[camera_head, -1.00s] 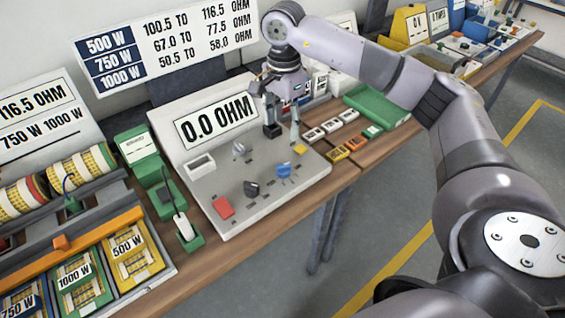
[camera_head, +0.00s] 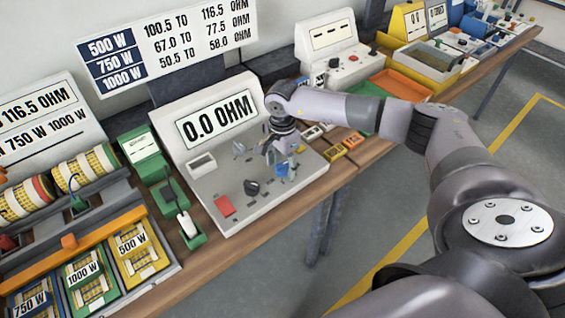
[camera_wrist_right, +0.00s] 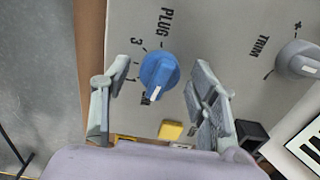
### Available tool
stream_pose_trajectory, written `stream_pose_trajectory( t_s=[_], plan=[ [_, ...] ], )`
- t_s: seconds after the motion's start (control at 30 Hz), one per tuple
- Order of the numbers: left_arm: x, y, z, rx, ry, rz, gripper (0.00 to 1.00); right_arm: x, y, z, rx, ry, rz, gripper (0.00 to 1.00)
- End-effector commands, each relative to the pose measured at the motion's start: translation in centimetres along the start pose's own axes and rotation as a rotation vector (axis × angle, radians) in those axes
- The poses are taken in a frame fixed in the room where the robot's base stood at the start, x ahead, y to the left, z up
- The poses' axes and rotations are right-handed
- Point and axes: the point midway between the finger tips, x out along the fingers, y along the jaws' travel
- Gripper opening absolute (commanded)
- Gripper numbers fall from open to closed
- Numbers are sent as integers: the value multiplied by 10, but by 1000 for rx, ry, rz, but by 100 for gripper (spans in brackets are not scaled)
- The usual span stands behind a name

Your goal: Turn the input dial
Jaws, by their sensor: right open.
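The blue dial (camera_wrist_right: 160,70) sits on the grey meter panel (camera_wrist_right: 225,30), beside the marks "PLUG", "3" and "1". Its white pointer mark faces the bottom of the right wrist view, near a partly covered label. My right gripper (camera_wrist_right: 162,78) is open, with one finger on each side of the dial and a gap to both. In the head view the right gripper (camera_head: 283,160) is low over the panel's right part, and the blue dial (camera_head: 284,170) is partly hidden by it. The meter display (camera_head: 217,120) reads "0.0 OHM". My left gripper is not in view.
A grey "TRIM" knob (camera_wrist_right: 298,60) lies to the right in the wrist view. A black knob (camera_head: 252,188), a red block (camera_head: 224,206) and a white socket (camera_head: 202,164) are on the panel. Small yellow trays (camera_head: 345,146) stand right of it.

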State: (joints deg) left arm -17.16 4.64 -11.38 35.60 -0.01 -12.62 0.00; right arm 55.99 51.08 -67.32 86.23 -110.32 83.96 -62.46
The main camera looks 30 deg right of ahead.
Motion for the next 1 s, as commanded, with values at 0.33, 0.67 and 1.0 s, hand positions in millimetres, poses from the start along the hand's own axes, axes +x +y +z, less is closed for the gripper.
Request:
stream_pose_trajectory(
  t_s=[0.33, 0.67, 1.0],
  plan=[
    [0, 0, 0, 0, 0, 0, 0, 0, 0, 0, 0, 0, 0, 41],
    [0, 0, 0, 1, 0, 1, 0, 0, 0, 0, 0, 0, 0, 19],
    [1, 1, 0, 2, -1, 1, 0, 0, 0, 0, 5, 0, -1, 6]
  ],
)
